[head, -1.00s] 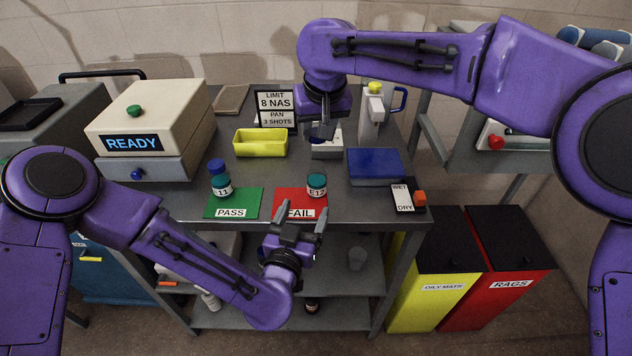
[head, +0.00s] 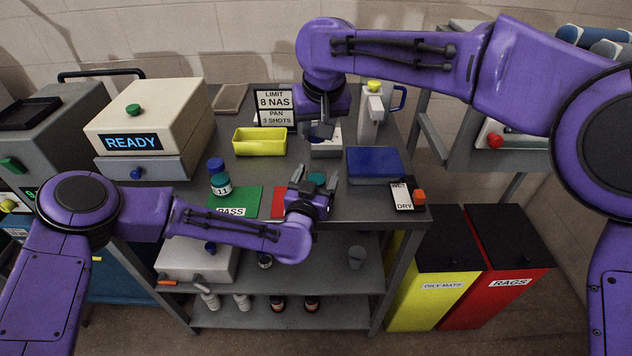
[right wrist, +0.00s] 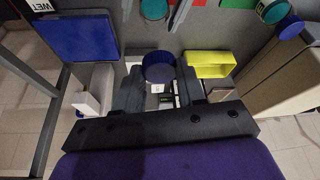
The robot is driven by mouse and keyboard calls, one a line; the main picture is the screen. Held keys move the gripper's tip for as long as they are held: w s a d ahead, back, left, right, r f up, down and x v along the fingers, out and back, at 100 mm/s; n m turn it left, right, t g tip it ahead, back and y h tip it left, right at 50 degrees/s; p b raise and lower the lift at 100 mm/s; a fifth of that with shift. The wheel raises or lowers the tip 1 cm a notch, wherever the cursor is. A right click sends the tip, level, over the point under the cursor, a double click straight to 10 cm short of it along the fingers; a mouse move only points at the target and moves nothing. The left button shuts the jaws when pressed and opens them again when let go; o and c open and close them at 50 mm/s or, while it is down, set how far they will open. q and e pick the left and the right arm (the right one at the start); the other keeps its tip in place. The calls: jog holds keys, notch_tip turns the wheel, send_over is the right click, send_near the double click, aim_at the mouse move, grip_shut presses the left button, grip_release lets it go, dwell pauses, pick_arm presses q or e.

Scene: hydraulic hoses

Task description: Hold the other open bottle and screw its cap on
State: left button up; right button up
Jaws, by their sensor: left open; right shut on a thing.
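The open bottle (head: 316,180), with a teal top, stands on the red FAIL mat (head: 278,203); its lower part is hidden behind my left gripper (head: 314,184). That gripper is open, its fingers at either side of the bottle in the picture; contact cannot be told. The bottle's teal end (right wrist: 154,9) also shows in the right wrist view. My right gripper (head: 321,132) is above the table, behind the bottle, shut on a blue cap (right wrist: 158,67). The other bottle (head: 220,183), labelled 11, stands with its blue cap on at the green PASS mat (head: 240,199).
A yellow tray (head: 260,143) lies left of my right gripper, a blue box (head: 375,164) to its right. A READY machine (head: 150,125) stands at the left. A WET/DRY card (head: 402,197) lies near the right front edge. Bins stand right of the table.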

pick_arm(q)
jog(key=shift+c, duration=0.3)
grip_shut()
pick_arm(e)
send_over(316, 163)
jog(key=shift+s+d+f, duration=0.1)
jog(key=shift+s+f, duration=0.1)
jog(key=shift+f, duration=1.05)
jog(key=shift+s+f, duration=0.15)
jog(key=shift+f, duration=1.1)
jog(key=shift+f, duration=0.15)
jog(key=shift+f, duration=0.75)
jog(key=shift+f, duration=0.55)
jog(key=o, duration=1)
